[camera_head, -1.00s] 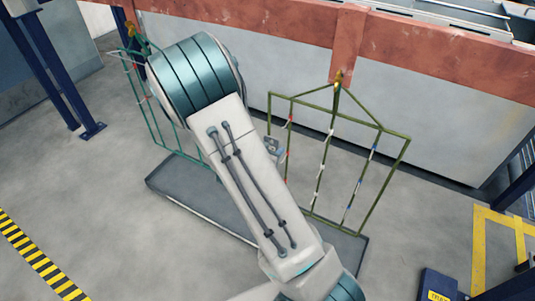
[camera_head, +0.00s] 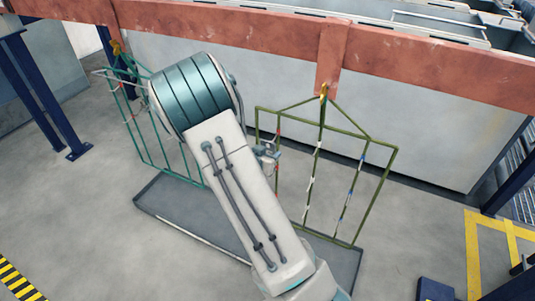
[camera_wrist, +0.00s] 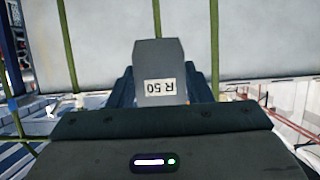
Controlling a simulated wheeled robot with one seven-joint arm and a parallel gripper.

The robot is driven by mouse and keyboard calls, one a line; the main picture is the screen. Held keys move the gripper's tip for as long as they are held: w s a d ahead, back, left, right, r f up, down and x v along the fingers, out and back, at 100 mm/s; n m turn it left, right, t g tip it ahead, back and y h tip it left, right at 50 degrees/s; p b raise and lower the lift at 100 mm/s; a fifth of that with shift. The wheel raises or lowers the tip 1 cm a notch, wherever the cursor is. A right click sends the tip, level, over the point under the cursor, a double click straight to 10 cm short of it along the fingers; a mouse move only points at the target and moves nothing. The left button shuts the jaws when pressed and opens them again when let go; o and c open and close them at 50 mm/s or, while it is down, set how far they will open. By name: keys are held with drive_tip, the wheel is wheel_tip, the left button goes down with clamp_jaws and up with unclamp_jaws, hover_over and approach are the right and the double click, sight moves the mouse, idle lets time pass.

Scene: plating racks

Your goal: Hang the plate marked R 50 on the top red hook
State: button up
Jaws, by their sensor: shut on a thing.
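The plate marked R 50 (camera_wrist: 160,62) is a small grey plate with a white label, which reads upside down in the wrist view. My gripper (camera_wrist: 162,92) is shut on its lower part and holds it upright before the rack bars. In the head view, a small grey piece at the arm's end shows beside the olive rack's left bar. A red-marked hook (camera_head: 277,134) is high on that bar, close to this piece. I cannot tell whether the plate touches a hook. My arm hides part of the rack's left side.
The olive rack (camera_head: 375,201) hangs from a rust-red beam (camera_head: 432,60) and has white and blue hooks on its other bars. A green rack (camera_head: 150,145) hangs to the left. A dark tray (camera_head: 345,262) lies below on the floor. Open floor (camera_head: 410,240) is at right.

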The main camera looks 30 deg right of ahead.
drive_tip(key=shift+w+d, duration=0.25)
drive_tip(key=shift+d, duration=0.1)
idle(0.5)
drive_tip(key=shift+w+d, duration=0.25)
drive_tip(key=shift+d, duration=0.15)
drive_tip(key=shift+w+d, duration=0.1)
drive_tip(key=shift+w+d+f+b, duration=0.1)
drive_tip(key=shift+f+b, duration=0.05)
drive_tip(key=shift+b, duration=0.15)
drive_tip(key=shift+w+d+f, duration=0.2)
drive_tip(key=shift+w+d, duration=0.05)
drive_tip(key=shift+d, duration=0.1)
drive_tip(key=shift+w+d+f+b, duration=0.1)
drive_tip(key=shift+f+b, duration=0.2)
drive_tip(key=shift+b, duration=0.2)
idle(0.3)
idle(0.4)
drive_tip(key=o, duration=1.2)
drive_tip(key=shift+c, duration=0.2)
